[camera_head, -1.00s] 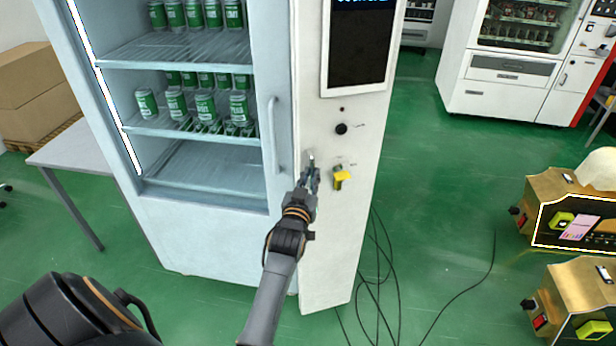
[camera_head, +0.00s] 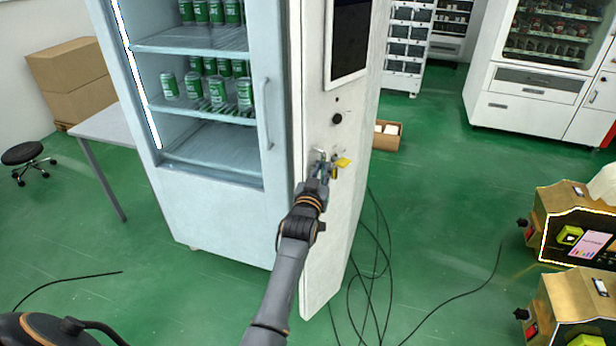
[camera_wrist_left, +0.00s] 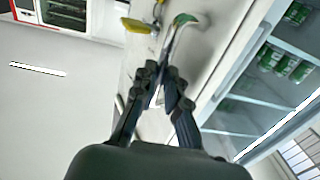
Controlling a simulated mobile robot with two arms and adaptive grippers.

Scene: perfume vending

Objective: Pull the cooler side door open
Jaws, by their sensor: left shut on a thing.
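The cooler's side door (camera_head: 318,245) is a tall white panel with a black screen, right of the glass-fronted section. It stands slightly open, its left edge swung out from the cabinet. My left gripper (camera_head: 320,172) is shut on a small metal handle (camera_head: 321,155) on this door. In the left wrist view, the hooked handle (camera_wrist_left: 181,24) extends beyond the fingertips of the gripper (camera_wrist_left: 165,72). A yellow piece (camera_head: 343,162) sits right of the handle; it also shows in the left wrist view (camera_wrist_left: 136,25). My right gripper is not in view.
The glass door (camera_head: 220,90) with green cans behind it and its long bar handle (camera_head: 266,115) is at left. Black cables (camera_head: 375,265) lie on the floor at right. Golden machines (camera_head: 580,235) stand further right.

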